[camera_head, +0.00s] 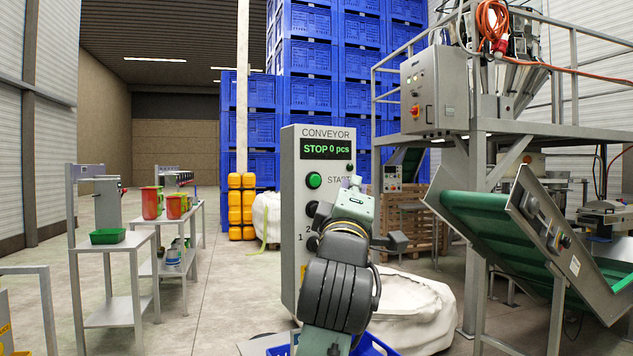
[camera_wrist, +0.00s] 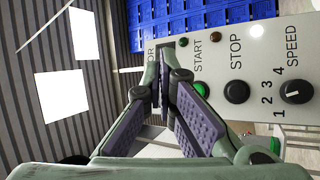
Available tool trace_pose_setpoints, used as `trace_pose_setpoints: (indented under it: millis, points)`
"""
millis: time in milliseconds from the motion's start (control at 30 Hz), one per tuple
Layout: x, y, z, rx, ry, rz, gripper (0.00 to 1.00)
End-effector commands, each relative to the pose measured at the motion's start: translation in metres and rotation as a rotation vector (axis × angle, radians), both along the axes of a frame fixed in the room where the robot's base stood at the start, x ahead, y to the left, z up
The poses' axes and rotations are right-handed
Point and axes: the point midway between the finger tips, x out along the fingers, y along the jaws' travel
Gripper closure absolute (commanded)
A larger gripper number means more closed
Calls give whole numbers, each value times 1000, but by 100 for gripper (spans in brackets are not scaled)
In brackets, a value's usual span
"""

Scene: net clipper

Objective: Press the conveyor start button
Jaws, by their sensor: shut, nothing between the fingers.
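The grey conveyor control panel (camera_head: 294,240) stands upright ahead, with a display (camera_head: 325,149) reading "STOP 0 pcs". The round green START button (camera_head: 314,180) is below the display, and it also shows in the wrist view (camera_wrist: 201,89). The black STOP button (camera_wrist: 237,91) and the SPEED knob (camera_wrist: 293,92) are further along the panel. My gripper (camera_head: 352,183) is in front of the panel's right side, to the right of the START button. In the wrist view its closed, empty fingertips (camera_wrist: 164,62) are just left of the button. Contact with the panel cannot be told.
A white sack (camera_head: 415,310) lies at the panel's foot. A green inclined conveyor (camera_head: 500,230) and metal frame stand at right. Shelves with a green tray (camera_head: 108,236) and red containers (camera_head: 151,203) stand at left. Blue crates (camera_head: 310,60) are stacked behind. The floor at centre left is clear.

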Motion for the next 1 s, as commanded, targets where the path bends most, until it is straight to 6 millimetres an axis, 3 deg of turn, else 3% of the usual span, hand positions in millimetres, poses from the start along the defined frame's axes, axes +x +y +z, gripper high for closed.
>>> trace_pose_setpoints:
  millis: [500,700,1000]
  points:
    - [58,35,1,-2,4,0,100]
    - [69,42,1,0,2,1,100]
    - [72,43,0,0,0,0,100]
